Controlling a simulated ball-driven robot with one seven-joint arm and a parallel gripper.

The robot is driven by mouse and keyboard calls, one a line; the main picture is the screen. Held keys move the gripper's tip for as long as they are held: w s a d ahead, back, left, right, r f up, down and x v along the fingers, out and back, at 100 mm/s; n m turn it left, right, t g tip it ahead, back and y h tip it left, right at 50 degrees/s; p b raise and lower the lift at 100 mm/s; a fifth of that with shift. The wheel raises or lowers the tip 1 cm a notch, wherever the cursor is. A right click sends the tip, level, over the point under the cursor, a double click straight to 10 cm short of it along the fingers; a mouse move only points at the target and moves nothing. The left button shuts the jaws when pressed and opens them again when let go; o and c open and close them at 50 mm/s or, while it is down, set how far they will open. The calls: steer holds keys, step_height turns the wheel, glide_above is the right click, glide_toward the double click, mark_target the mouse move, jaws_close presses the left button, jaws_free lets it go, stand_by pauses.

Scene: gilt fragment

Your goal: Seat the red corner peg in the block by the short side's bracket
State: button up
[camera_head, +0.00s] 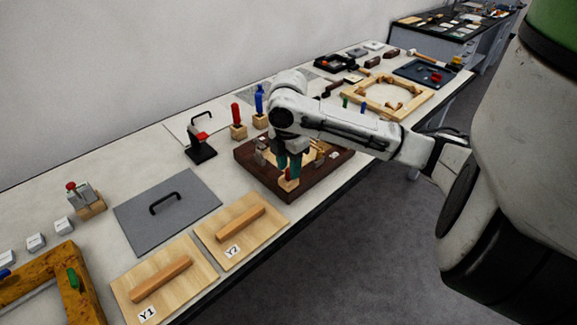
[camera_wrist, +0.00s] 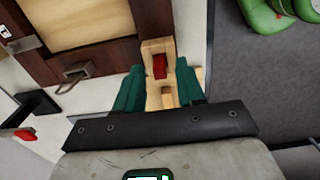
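The dark brown frame (camera_head: 262,177) lies on the table, and its side fills the upper left of the wrist view (camera_wrist: 152,16). A light wooden block (camera_head: 289,185) stands at its near edge, with a small red peg (camera_head: 288,173) upright at it. In the wrist view the red peg (camera_wrist: 159,66) shows against the light wood (camera_wrist: 153,47). My gripper (camera_wrist: 160,72) has its teal fingers on either side of the red peg, with space visible beside it. In the wrist view a metal bracket (camera_wrist: 75,73) is on the frame's side, left of my fingers. How deep the peg sits cannot be told.
Another red peg (camera_head: 236,113) and a blue peg (camera_head: 259,97) stand in wooden blocks behind the frame. A black stand (camera_head: 200,152) and a grey handled plate (camera_head: 168,212) are left. Boards Y1 (camera_head: 185,295) and Y2 (camera_head: 265,237) lie in front, near the table edge.

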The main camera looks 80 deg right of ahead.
mark_target(288, 169)
step_height(288, 169, up, 12)
steer(key=shift+f, duration=0.25)
stand_by(0.7)
